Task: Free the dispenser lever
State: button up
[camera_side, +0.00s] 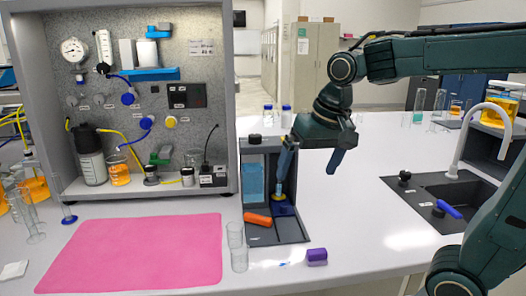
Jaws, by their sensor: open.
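The dispenser (276,160) looks to be the dark grey open-fronted unit right of the metal panel, with a light blue tank (252,181) inside. An orange block-like piece (257,218) lies at its front left, on the base. A dark blue piece (284,209) sits to its right, under a small yellow part (278,196). Which piece is the lever is not clear. My gripper (306,180) is open at the dispenser's right side. Its left finger reaches into the unit above the yellow part; its right finger hangs outside. I see nothing held, and contact cannot be told.
A pink mat (133,252) lies at front left. A clear cylinder (237,248) and a purple block (317,256) stand near the dispenser's front. The metal panel (200,90) rises at left. A sink (466,190) with a tap is at right. The bench between dispenser and sink is clear.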

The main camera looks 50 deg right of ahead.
jog(key=w+d+f+m+g, duration=0.25)
jog(key=w+m, duration=0.25)
jog(key=w, duration=0.6)
jog(key=m, duration=0.4)
send_over(258, 217)
notch_tip(258, 217, down, 7)
jog(key=shift+w+g, duration=0.15)
jog(key=shift+g, duration=0.3)
jog(key=shift+f, duration=6.85)
jog(key=c, duration=1)
